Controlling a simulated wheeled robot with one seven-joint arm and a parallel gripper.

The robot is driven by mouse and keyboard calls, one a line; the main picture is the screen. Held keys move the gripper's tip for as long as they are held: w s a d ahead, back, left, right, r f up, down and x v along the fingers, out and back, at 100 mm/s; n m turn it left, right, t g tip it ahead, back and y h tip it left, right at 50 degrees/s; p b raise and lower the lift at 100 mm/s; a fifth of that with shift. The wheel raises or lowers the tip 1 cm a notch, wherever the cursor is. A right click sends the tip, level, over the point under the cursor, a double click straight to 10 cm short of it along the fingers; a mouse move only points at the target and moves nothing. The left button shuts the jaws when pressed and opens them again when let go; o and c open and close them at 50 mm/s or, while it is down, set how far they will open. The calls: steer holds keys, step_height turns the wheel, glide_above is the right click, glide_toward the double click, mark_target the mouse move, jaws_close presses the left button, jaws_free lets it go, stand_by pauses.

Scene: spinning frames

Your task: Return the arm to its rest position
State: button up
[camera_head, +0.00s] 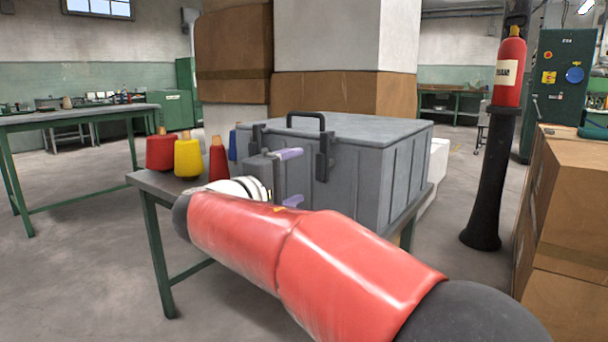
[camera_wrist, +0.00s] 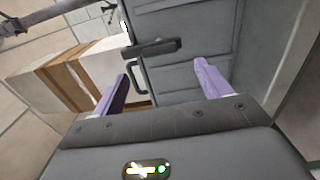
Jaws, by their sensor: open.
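My red arm (camera_head: 290,245) reaches from the lower right toward the table in the head view. My gripper (camera_head: 289,177) is at its far end, in front of the grey lidded case (camera_head: 375,180). Its two purple fingers stand apart with nothing between them. In the wrist view my gripper (camera_wrist: 160,82) is open, and the case's grey side (camera_wrist: 190,80) with a dark latch fills the space beyond the fingers. I cannot tell whether a finger touches the case.
Red, yellow and blue spools (camera_head: 187,158) stand on the table (camera_head: 150,182) left of the case. A fire extinguisher (camera_head: 510,70) tops a black post (camera_head: 490,180) at right, beside cardboard boxes (camera_head: 565,215). A green-legged workbench (camera_head: 75,118) is at left. Floor at lower left is clear.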

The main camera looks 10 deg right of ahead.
steer(key=shift+s+a, duration=0.4)
steer(key=s+d+f+m+g+y+p, duration=0.35)
steer(key=s+d+f+g, duration=0.35)
steer(key=s+d, duration=0.45)
steer(key=s+a+f+m+y+p, duration=0.1)
steer(key=s+f+y, duration=0.3)
steer(key=s, duration=0.4)
steer(key=s+a+f+m+y+p, duration=0.1)
steer(key=s+a+f+m+y, duration=0.1)
steer(key=s+f+m+y, duration=0.2)
steer(key=s+f+y, duration=0.1)
steer(key=s+f, duration=0.2)
steer(key=s, duration=0.1)
steer(key=shift+s+f+m, duration=0.3)
steer(key=shift+s+m, duration=0.05)
